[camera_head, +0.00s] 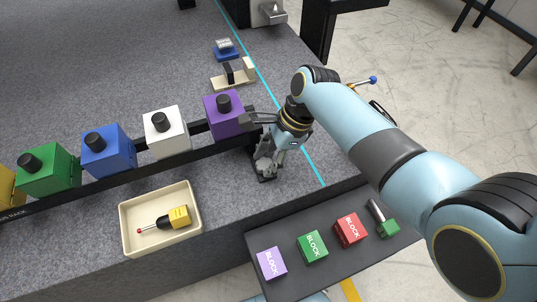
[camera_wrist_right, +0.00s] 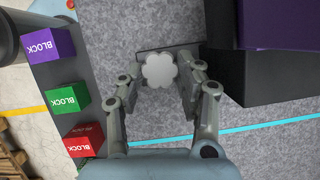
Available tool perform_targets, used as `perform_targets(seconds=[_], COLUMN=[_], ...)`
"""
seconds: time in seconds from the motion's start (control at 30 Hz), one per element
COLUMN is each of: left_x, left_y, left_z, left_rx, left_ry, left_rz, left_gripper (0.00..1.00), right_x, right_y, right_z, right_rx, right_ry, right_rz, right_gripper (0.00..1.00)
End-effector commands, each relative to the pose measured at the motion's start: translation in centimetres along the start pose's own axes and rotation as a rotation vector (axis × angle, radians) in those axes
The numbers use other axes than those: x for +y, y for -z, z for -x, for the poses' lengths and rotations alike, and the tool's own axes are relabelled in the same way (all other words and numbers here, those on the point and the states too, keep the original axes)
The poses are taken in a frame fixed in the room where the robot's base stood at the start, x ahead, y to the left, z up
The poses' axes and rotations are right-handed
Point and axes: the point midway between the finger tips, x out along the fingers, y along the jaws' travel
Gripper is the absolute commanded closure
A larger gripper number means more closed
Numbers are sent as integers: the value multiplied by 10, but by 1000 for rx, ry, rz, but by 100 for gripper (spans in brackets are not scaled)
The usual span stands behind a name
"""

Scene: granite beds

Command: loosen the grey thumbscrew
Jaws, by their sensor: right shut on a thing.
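The grey thumbscrew (camera_wrist_right: 158,69) has a pale, lobed round head, seen from above in the right wrist view. It sits on a dark base on the speckled granite. My right gripper (camera_wrist_right: 163,74) has one finger on each side of the head and is shut on it. In the head view my right gripper (camera_head: 265,163) points down at the dark base (camera_head: 264,178), just right of the purple block, and mostly hides the thumbscrew. My left gripper is in neither view.
A dark rack holds a purple block (camera_head: 224,122), a white block (camera_head: 168,137) and other coloured blocks to the left. A cream tray (camera_head: 129,212) holds a yellow-black probe (camera_head: 174,218). A dark shelf (camera_head: 282,228) in front carries several small blocks. Bare granite lies behind the rack.

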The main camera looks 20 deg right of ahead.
Motion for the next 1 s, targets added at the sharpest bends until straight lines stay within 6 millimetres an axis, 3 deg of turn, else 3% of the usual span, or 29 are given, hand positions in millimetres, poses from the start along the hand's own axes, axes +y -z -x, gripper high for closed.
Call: perform_targets(seconds=[0.5, 1.0], left_x=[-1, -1], left_y=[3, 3], left_z=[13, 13], left_rx=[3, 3], left_ry=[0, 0], left_rz=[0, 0], left_gripper=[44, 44], right_x=[-3, -3], right_y=[0, 0], right_z=[0, 0], right_rx=[0, 0], right_ry=[-102, -112], right_rz=[246, 270], right_gripper=[97, 97])
